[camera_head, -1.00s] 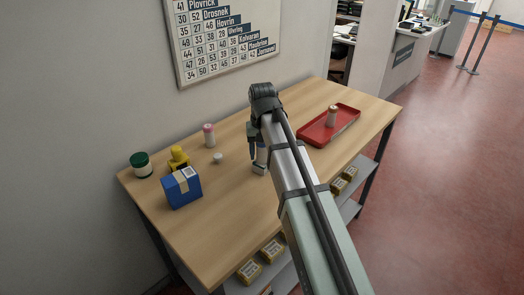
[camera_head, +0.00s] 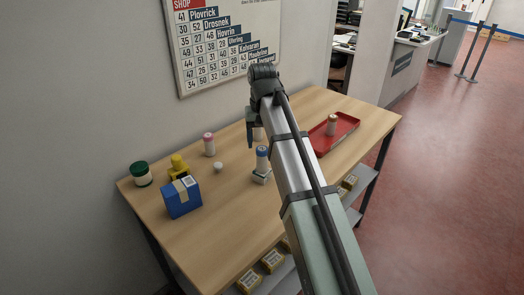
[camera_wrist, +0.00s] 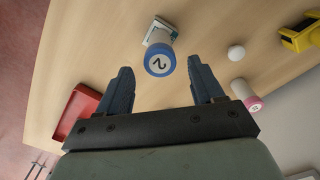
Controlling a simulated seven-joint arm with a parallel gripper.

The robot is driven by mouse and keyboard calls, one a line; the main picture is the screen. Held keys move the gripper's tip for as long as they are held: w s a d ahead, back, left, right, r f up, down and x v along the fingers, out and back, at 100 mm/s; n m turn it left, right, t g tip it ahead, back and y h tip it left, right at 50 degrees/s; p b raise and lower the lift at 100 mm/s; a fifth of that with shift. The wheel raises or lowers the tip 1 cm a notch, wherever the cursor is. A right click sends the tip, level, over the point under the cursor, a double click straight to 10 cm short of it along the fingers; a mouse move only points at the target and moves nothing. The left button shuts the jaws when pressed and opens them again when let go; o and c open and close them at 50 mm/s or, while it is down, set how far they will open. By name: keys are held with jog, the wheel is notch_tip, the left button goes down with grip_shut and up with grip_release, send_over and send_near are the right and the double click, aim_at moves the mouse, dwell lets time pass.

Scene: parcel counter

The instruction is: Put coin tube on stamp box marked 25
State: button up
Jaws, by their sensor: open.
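A tube with a blue cap (camera_head: 262,153) stands upright on a small stamp box (camera_head: 261,177) at mid-table. In the wrist view the blue cap (camera_wrist: 160,59) shows a 2, and part of the pale-topped box (camera_wrist: 157,30) shows beneath the tube. I cannot read the box's marking. My gripper (camera_head: 250,134) is above and behind the tube in the head view. In the wrist view its fingers (camera_wrist: 160,68) are wide apart with nothing gripped, the tube beyond them. A pink-capped tube (camera_head: 209,146) stands further left; another tube (camera_head: 331,126) stands in the red tray.
The red tray (camera_head: 348,127) lies at the right. At the left are a blue box (camera_head: 179,202), a yellow object (camera_head: 178,165), a green-lidded jar (camera_head: 141,175) and a small white ball (camera_head: 218,167). The front middle of the table is clear.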

jog(key=shift+r, duration=1.95)
